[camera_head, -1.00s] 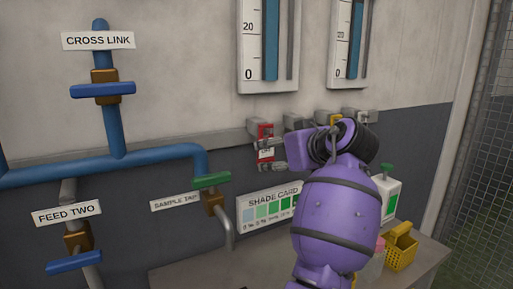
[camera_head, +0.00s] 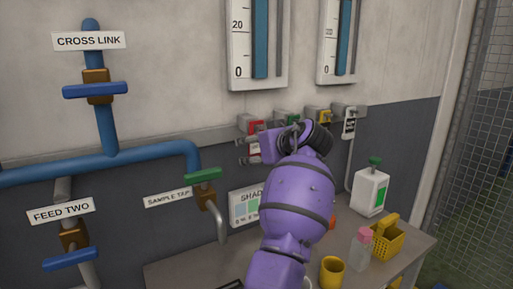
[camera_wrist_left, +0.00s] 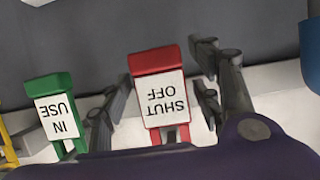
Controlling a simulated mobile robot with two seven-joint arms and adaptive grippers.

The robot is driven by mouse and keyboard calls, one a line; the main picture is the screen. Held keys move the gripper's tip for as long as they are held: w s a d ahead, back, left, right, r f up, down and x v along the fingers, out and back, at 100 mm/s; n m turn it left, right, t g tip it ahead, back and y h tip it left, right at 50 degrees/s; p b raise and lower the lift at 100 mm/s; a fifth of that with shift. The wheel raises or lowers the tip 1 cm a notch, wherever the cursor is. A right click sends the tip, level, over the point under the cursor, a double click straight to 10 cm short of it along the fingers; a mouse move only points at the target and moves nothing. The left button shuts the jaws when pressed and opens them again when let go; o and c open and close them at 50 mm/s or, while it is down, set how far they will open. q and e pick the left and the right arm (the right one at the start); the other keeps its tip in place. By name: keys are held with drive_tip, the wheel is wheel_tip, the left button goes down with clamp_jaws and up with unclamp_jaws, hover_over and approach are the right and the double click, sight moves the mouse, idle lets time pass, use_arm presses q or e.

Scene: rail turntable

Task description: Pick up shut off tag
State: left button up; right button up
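The shut off tag (camera_head: 252,123) is red with a white label and hangs on the grey wall rail. In the left wrist view the tag (camera_wrist_left: 158,91) appears upside down, its "SHUT OFF" label facing me. My left gripper (camera_head: 246,150) is at the tag in the head view, and the purple wrist hides part of the area. In the left wrist view my left gripper (camera_wrist_left: 160,100) is open, with one dark finger on each side of the tag and gaps visible between. My right gripper is not in view.
A green "IN USE" tag (camera_wrist_left: 58,113) hangs beside the red one. A yellow tag (camera_head: 323,116) and a further white tag (camera_head: 349,124) hang to the right. Below, the bench (camera_head: 400,262) holds a yellow basket (camera_head: 387,240), a yellow cup (camera_head: 332,272) and bottles.

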use_arm(q)
drive_tip(key=c, duration=0.7)
drive_tip(key=shift+c, duration=0.3)
drive_tip(key=shift+r, duration=0.15)
drive_tip(key=shift+r, duration=0.25)
drive_tip(key=s+d+b, duration=0.1)
drive_tip(key=s+d, duration=0.3)
drive_tip(key=s, duration=0.3)
drive_tip(key=s+d+b, duration=0.1)
drive_tip(key=s+d, duration=0.4)
drive_tip(key=s, duration=0.3)
drive_tip(key=shift+s+r, duration=0.3)
drive_tip(key=shift+r, duration=0.05)
drive_tip(key=shift+r, duration=0.1)
drive_tip(key=shift+r, duration=0.1)
